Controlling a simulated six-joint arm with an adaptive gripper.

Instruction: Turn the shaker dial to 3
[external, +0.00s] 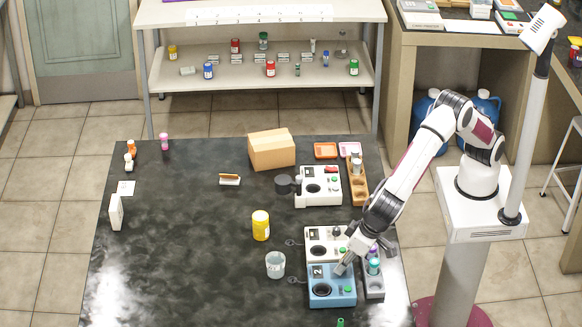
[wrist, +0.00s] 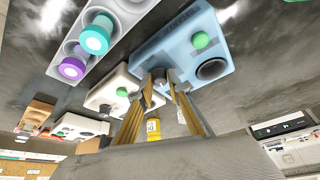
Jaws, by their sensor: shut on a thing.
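The blue device (external: 332,299) stands at the near right of the black table, with a green button, a dark round well and a dark panel (external: 318,271) that seems to read 2. My gripper (external: 343,268) reaches down onto its top near the back right edge. In the wrist view the blue device (wrist: 180,52) lies just beyond my gripper (wrist: 164,82). The fingers are shut on a small dial (wrist: 159,74) at the device's edge. The dial is mostly hidden by the fingers, and its pointer setting cannot be read.
A white device (external: 325,256) stands directly behind the blue one, and another (external: 318,198) farther back. A grey rack (external: 374,290) with teal- and purple-capped vials stands close on the right. A beaker (external: 275,264) and yellow bottle (external: 261,225) stand left. The table's left middle is clear.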

